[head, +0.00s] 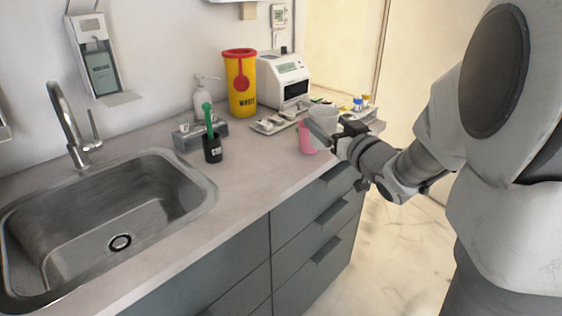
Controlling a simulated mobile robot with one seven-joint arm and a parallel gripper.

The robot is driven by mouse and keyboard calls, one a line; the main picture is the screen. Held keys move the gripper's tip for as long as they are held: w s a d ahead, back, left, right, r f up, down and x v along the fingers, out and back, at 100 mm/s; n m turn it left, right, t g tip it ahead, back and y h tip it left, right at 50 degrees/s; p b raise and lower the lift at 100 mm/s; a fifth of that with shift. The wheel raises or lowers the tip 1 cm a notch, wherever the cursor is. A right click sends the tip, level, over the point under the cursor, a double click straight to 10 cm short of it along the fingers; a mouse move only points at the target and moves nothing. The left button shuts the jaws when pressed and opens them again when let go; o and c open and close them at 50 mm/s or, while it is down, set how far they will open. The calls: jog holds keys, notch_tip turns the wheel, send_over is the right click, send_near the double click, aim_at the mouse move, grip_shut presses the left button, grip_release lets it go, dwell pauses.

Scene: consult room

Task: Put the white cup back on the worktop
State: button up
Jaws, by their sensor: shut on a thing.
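The white cup (323,112) is at my gripper (328,134), above the right end of the worktop (258,168). My gripper is shut on it, and the fingers hide its lower part. I cannot tell exactly how far the cup is above the surface. A pink object (306,138) stands on the worktop just left of the gripper, partly hidden behind it.
A tray with small items (272,124), a yellow sharps bin (241,84) and a white device (284,80) stand behind. A black cup with a green item (211,148) stands nearer the sink (110,205). Worktop between is clear.

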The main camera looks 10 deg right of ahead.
jog(key=shift+w+a+f+b, duration=0.6)
jog(key=shift+w+a+f, duration=0.6)
jog(key=shift+f, duration=0.45)
jog(key=shift+w+a+f+b, duration=0.55)
jog(key=shift+w+a+f, duration=0.5)
jog(key=shift+a+f, duration=0.5)
jog(key=shift+w+a+f+b, duration=0.6)
jog(key=shift+w+a+f, duration=0.5)
jog(key=shift+f, duration=0.7)
jog(key=shift+f, duration=0.2)
jog(key=o, duration=1.4)
jog(key=shift+c, duration=0.2)
jog(key=shift+r, duration=0.15)
